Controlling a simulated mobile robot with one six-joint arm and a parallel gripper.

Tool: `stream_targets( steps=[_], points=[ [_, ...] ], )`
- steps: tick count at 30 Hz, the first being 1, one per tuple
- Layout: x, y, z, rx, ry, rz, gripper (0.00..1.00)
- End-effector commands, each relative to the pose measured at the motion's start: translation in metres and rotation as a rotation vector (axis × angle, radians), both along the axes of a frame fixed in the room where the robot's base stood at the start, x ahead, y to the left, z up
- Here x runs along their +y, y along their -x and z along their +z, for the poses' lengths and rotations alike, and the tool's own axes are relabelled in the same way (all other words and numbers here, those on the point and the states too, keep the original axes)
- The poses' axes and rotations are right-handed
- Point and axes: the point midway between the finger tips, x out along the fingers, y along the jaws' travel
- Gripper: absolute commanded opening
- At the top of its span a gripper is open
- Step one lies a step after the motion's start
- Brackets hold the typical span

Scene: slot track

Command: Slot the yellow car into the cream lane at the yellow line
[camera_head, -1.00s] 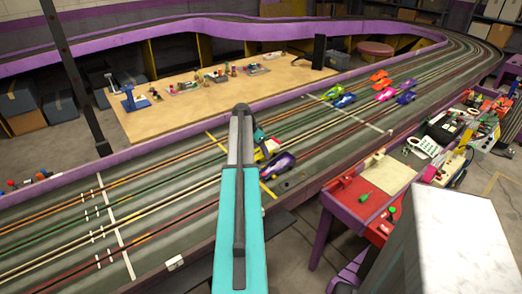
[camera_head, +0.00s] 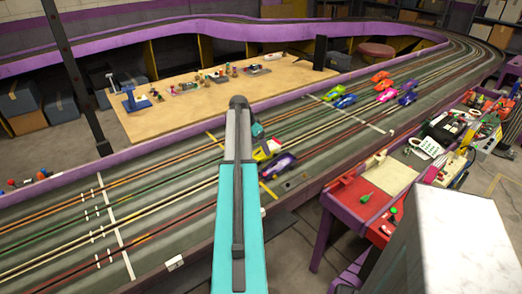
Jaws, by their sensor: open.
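The yellow car (camera_head: 262,154) is small and partly hidden just right of my arm, close to the track surface near the yellow line (camera_head: 268,191). I cannot tell whether it sits in a slot. The yellow line crosses the track and passes behind my arm. The cream lane (camera_head: 62,248) runs along the track between the green and dark red lanes. My arm reaches from the bottom centre over the track. My gripper (camera_head: 257,131) shows only as a small teal part beside the arm, close to the yellow car; its fingers are mostly hidden. It is open.
A purple car (camera_head: 279,166) stands right beside the yellow car. Several other cars, among them a green one (camera_head: 333,92) and a magenta one (camera_head: 387,95), stand farther up the track. A cluttered red bench (camera_head: 350,200) adjoins the right side.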

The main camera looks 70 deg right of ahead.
Motion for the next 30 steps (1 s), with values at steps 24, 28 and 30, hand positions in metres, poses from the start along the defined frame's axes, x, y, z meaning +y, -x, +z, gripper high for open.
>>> stream_targets(
  steps=[24, 28, 30],
  points=[
    [0.03, -0.02, 0.088, 0.0, 0.001, 0.0, 0.75],
    [0.031, -0.02, 0.09, 0.0, 0.0, 0.0, 0.75],
    [0.031, -0.02, 0.091, 0.0, 0.0, 0.0, 0.75]
  ],
)
